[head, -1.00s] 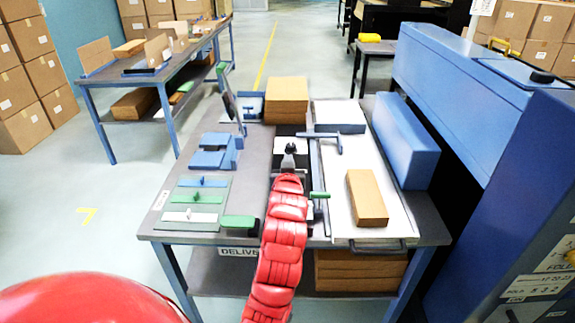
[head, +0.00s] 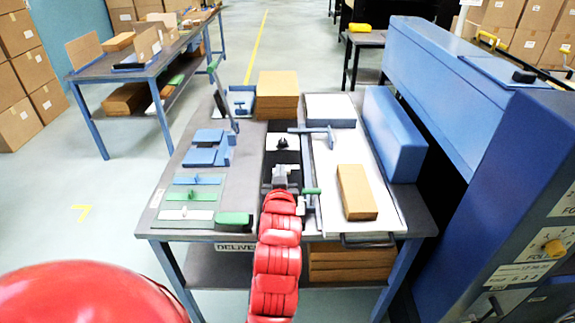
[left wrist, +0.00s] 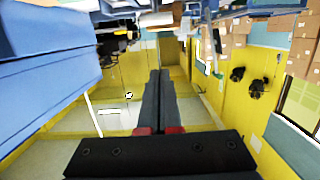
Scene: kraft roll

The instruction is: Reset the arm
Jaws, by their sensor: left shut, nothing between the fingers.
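My left gripper (head: 282,142) is at the end of the red arm that reaches up from the bottom of the head view, over the dark middle strip of the work table (head: 157,222). Its dark fingers show against a white patch. In the left wrist view the two long black fingers (left wrist: 160,85) lie together, with nothing between them. The gripper is apart from the brown block (head: 356,192) on the white sheet to its right. My right gripper is out of view.
A T-shaped blue tool (head: 318,132) and a green-handled bar lie just right of the gripper. Blue pieces (head: 208,150) and green strips (head: 192,197) lie to the left. A brown stack (head: 277,95) stands behind. A big blue machine (head: 470,100) borders the table's right side.

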